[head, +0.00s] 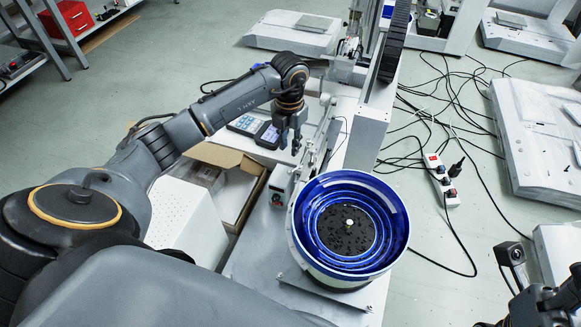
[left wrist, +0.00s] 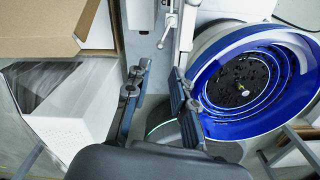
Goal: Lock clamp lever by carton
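The carton (head: 252,190) is an open brown cardboard box left of the machine; its flaps show at the upper left of the left wrist view (left wrist: 45,45). A slim metal lever (left wrist: 167,30), apparently the clamp lever, stands on the machine's rail right of the carton. In the head view it is too small to single out. My left gripper (head: 292,142) hangs pointing down beside the rail. In the left wrist view its fingers (left wrist: 160,72) are apart with nothing between them, the lever beyond their tips. Part of my right arm shows at the lower right; its fingers cannot be made out.
A blue-and-white feeder bowl (head: 350,192) stands right of the carton. A small control box (head: 279,187) sits between them. Keypad devices (head: 248,124) lie behind the carton. A white perforated box (head: 180,225) is at left. Cables and a power strip (head: 442,180) lie on the floor at right.

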